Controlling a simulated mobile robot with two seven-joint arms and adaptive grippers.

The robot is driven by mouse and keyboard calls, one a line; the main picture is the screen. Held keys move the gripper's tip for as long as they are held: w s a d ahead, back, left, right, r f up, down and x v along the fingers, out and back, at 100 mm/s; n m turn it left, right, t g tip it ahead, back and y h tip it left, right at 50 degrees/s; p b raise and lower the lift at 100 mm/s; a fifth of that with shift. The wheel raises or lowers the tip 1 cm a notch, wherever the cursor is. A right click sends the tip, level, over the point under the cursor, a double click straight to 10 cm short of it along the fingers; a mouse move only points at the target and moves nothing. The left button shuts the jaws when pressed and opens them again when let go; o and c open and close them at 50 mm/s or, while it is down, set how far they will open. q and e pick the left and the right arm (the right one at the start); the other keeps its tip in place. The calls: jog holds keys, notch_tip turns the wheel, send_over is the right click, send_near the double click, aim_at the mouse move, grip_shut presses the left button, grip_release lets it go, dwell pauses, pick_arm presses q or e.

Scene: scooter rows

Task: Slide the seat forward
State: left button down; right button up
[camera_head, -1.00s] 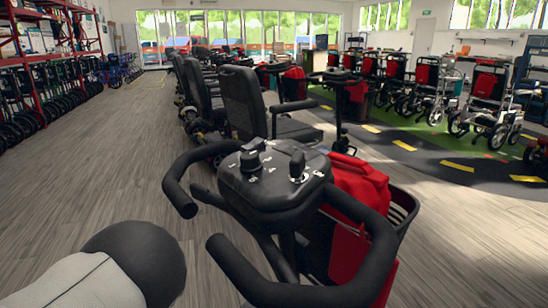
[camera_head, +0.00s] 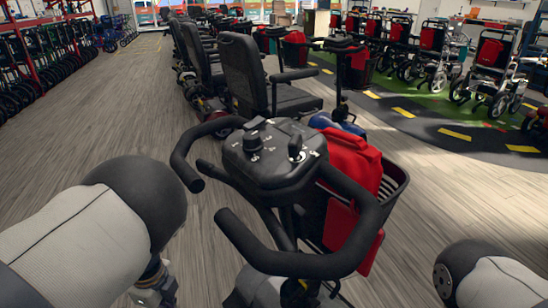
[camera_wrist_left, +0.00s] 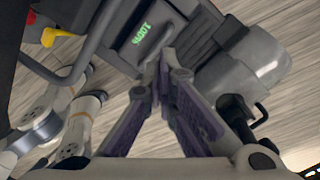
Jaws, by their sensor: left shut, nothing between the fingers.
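In the head view, a scooter's black control console (camera_head: 272,152) with looped handlebars stands in front of me, a red bag (camera_head: 350,165) beside it. A black seat (camera_head: 262,80) with armrests is on a scooter beyond. I cannot tell whether any seat at the bottom edge belongs to the near scooter. In the left wrist view, my left gripper (camera_wrist_left: 166,65) is shut and empty. Its tips lie over or near a dark part with a green label (camera_wrist_left: 142,34); contact cannot be told. My right gripper is out of view; only part of that arm shows at lower right.
More scooters (camera_head: 195,50) stand in a row behind. A red rack (camera_head: 45,50) stands at left. Floor to the left is clear. A red and yellow lever (camera_wrist_left: 58,36) shows in the left wrist view.

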pick_arm(q)
notch_tip(320, 180, up, 10)
jog(key=p, duration=0.4)
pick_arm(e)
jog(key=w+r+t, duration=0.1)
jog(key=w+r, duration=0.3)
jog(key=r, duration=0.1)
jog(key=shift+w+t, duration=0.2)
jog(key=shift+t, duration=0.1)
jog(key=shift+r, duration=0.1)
